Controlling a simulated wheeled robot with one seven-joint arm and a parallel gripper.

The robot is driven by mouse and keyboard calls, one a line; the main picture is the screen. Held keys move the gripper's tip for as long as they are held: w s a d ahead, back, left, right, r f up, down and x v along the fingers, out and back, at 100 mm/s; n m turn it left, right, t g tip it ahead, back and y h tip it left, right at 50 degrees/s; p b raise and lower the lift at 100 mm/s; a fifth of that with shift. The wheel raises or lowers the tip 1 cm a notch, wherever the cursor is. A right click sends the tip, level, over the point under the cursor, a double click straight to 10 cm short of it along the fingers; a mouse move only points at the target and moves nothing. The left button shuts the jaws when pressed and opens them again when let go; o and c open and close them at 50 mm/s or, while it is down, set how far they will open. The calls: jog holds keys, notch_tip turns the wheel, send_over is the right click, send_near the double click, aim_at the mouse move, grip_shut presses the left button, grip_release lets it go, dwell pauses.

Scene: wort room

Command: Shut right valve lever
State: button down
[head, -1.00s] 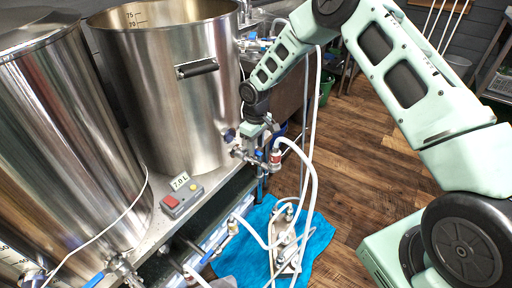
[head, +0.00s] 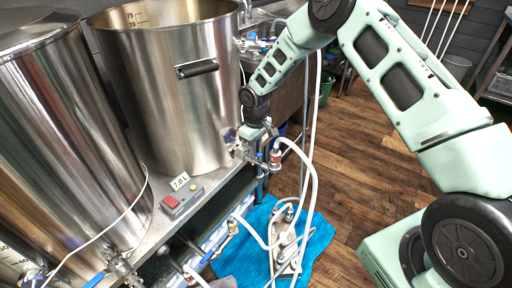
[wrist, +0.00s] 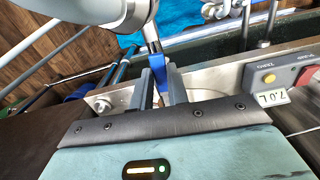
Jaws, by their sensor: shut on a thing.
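The right valve (head: 243,153) is at the foot of the right steel kettle (head: 168,105), with a white hose and a red-banded fitting (head: 275,158) at its outlet. Its blue lever (wrist: 158,73) shows in the wrist view between the two dark fingers of my gripper (wrist: 158,88). The gripper is shut on the lever. In the head view my gripper (head: 257,138) reaches down beside the valve and hides much of the lever.
A control box (head: 182,198) reading 7.0 L sits on the bench edge left of the valve. Another steel kettle (head: 62,140) with a blue-handled valve stands at left. White hoses and a pump (head: 290,245) are on a blue towel (head: 318,238).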

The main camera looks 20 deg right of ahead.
aim_at(248, 151)
jog(key=a+m, duration=0.1)
jog(key=m, duration=0.1)
jog(key=s+a+m, duration=0.1)
jog(key=a+m, duration=0.1)
jog(key=m, duration=0.1)
jog(key=shift+w+a+m, duration=0.15)
jog(key=shift+a+m, duration=0.55)
jog(key=shift+m, duration=0.55)
jog(key=shift+w+a+m, duration=0.1)
jog(key=shift+a+m, duration=0.55)
jog(key=shift+m, duration=0.6)
jog(key=c, duration=1.4)
grip_release()
jog(key=shift+o, duration=0.2)
notch_tip(248, 151, up, 12)
